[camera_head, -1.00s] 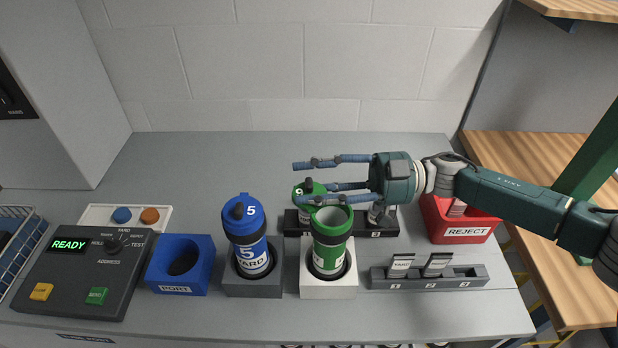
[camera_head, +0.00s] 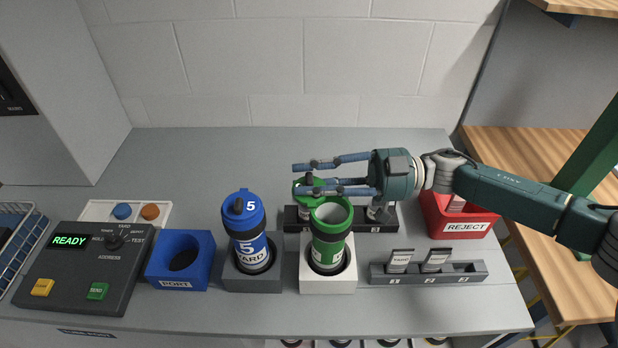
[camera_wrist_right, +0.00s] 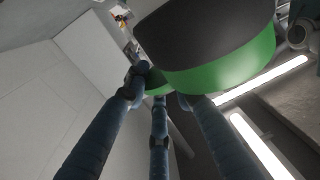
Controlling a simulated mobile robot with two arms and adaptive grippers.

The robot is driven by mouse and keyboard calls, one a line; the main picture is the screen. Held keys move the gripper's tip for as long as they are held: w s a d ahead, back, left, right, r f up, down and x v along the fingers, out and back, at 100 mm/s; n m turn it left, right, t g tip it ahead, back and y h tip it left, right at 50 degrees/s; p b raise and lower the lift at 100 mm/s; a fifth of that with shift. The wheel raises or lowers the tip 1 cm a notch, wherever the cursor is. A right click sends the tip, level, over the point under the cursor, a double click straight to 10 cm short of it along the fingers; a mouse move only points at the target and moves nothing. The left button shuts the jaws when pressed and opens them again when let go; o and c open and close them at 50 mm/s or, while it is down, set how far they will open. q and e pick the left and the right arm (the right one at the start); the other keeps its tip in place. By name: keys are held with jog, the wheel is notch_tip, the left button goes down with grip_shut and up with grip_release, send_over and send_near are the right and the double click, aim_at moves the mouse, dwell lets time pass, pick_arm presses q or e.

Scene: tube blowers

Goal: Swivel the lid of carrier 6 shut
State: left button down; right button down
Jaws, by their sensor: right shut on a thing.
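The green carrier (camera_head: 328,252) stands upright in the white holder (camera_head: 328,285), its round mouth open at the top. Its green lid (camera_head: 309,189) is swung out to the back left of the mouth, partly hidden by my fingers; I cannot read a number on it now. My right gripper (camera_head: 300,179) reaches in from the right above the carrier's back edge and is shut on the lid. In the right wrist view, a small green part (camera_wrist_right: 155,84) lies between the fingers, and a large green band with a dark face fills the upper right. My left gripper is out of view.
The blue carrier 5 (camera_head: 246,240) stands left of the green one, its lid on. A dark rack (camera_head: 295,224) is behind, a grey card rack (camera_head: 428,273) to the right, the red reject bin (camera_head: 462,222) further right. The blue port (camera_head: 180,262) is left.

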jog(key=shift+r, duration=0.1)
dwell(0.8)
jog(key=c, duration=1.5)
grip_release()
jog(key=d, duration=0.8)
jog(key=w+d, duration=0.1)
jog(key=d, duration=0.3)
jog(key=shift+w, duration=0.1)
